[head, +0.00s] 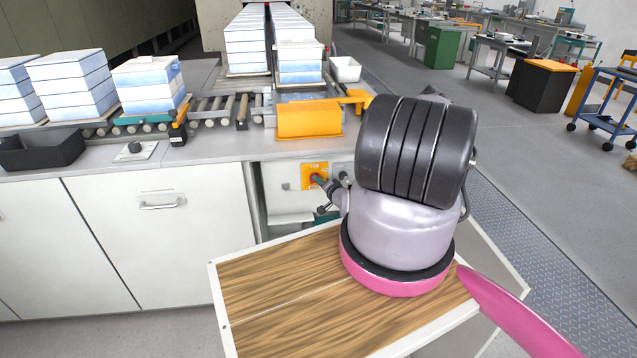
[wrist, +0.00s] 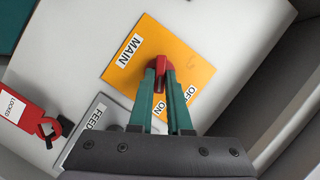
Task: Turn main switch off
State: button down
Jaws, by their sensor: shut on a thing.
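The main switch has a red knob (wrist: 160,63) on an orange plate (wrist: 185,50) marked MAIN, with OFF and ON printed beside the knob. In the head view the small orange plate (head: 307,182) is on the white cabinet front below the counter. My gripper (wrist: 160,76) has its two green fingers closed on the red knob, one on each side. The fingers hide part of the knob, and the exact mark it points to is hard to tell. In the head view my arm covers the area right of the plate.
A grey plate (wrist: 97,112) marked FEED sits beside the orange one, partly hidden by my gripper. A red LOCKED tag (wrist: 12,105) hangs near a red-and-black part (wrist: 53,130). The counter edge and an orange box (head: 308,120) are above the switches.

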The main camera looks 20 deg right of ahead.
jog(key=n+g+h, duration=0.1)
jog(key=n, duration=0.1)
jog(key=n+h, duration=0.2)
jog(key=n, duration=0.1)
jog(key=n+g+h, duration=0.1)
jog(key=n, duration=0.2)
jog(key=shift+w+a+r+g+h, duration=0.15)
jog(key=shift+a+r+g+h, duration=0.1)
jog(key=shift+a+g+h, duration=0.1)
dwell(0.6)
jog(key=c, duration=0.9)
grip_release()
jog(key=shift+o, duration=0.2)
jog(key=shift+a, duration=0.1)
